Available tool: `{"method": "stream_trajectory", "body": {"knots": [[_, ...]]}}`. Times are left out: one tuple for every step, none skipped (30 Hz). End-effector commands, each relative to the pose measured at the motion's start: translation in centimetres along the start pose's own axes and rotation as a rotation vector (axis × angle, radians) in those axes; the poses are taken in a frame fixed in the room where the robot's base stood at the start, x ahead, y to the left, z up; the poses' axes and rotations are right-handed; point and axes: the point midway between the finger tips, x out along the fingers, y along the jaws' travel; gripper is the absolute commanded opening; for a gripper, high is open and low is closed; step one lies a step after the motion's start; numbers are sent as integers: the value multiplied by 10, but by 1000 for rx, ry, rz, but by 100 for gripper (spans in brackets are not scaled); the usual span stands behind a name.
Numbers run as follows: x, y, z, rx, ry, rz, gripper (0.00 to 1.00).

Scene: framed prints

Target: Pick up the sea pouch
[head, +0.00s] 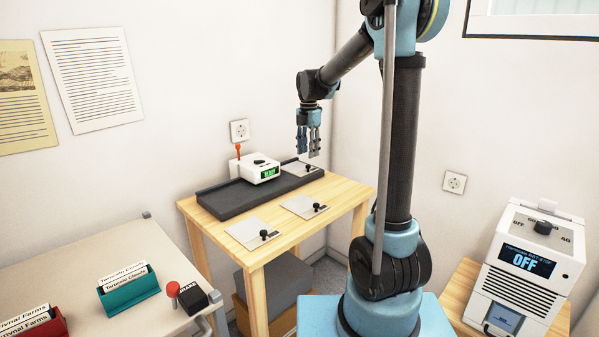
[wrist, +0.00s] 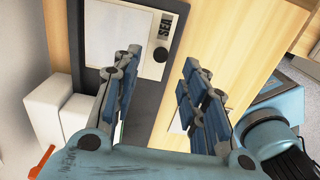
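The sea pouch (wrist: 118,32) is a flat pale grey pouch with a dark strip marked "SEA" and a black knob, lying on a dark grey tray (wrist: 183,12). In the head view the matching pouch (head: 295,168) lies at the far right end of the tray (head: 235,198), its label too small to read there. My gripper (head: 308,152) hangs above that end, pointing down. In the wrist view my gripper (wrist: 158,64) is open and empty, its two fingers apart, with the knob appearing between and just beyond the fingertips.
Two similar pouches, one in the middle (head: 301,206) and one nearer (head: 247,233), lie on the wooden table (head: 335,192). A wall socket (head: 240,130) is behind.

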Motion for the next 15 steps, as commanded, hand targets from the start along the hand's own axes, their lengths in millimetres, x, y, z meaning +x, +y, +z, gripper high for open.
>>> {"method": "stream_trajectory", "body": {"knots": [[4,0,0,0,0,0,40],[5,0,0,0,0,0,40],[6,0,0,0,0,0,40],[7,0,0,0,0,0,40],[9,0,0,0,0,0,40],[11,0,0,0,0,0,40],[14,0,0,0,0,0,40],[17,0,1,0,0,0,40],[22,0,1,0,0,0,40],[26,0,1,0,0,0,40],[31,0,2,0,0,0,40],[36,0,2,0,0,0,40],[40,0,2,0,0,0,40],[44,0,2,0,0,0,40],[48,0,2,0,0,0,40]]}}
